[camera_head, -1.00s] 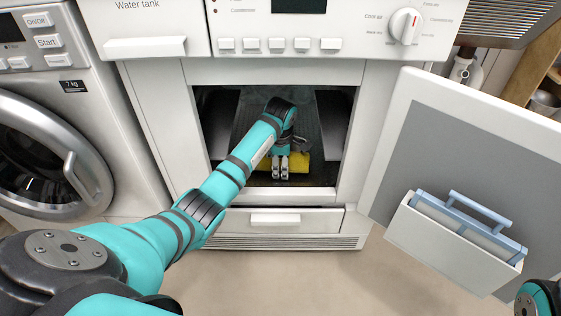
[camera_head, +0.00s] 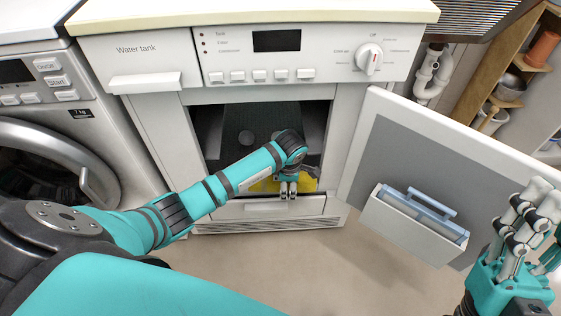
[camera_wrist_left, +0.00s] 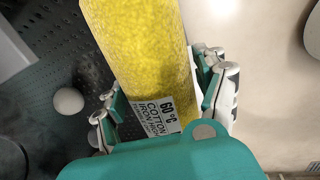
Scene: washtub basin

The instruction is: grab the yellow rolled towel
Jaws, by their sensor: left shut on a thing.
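The yellow rolled towel (camera_head: 308,184) lies at the front of the open dryer compartment, by its lower edge, partly hidden behind my left gripper. In the left wrist view the towel (camera_wrist_left: 148,50) runs lengthwise between the fingers and carries a white care label. My left gripper (camera_head: 288,193) reaches into the opening and is shut on the towel; its fingers (camera_wrist_left: 165,95) flank the roll in the wrist view. My right gripper (camera_head: 522,215) is raised at the right edge, with its fingers apart and nothing seen between them.
The open dryer door (camera_head: 385,135) stands to the right, with a blue-handled filter box (camera_head: 415,225) on it. A pale ball (camera_wrist_left: 68,101) lies on the perforated compartment floor. A washing machine (camera_head: 60,150) stands left. The floor (camera_head: 290,255) in front is clear.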

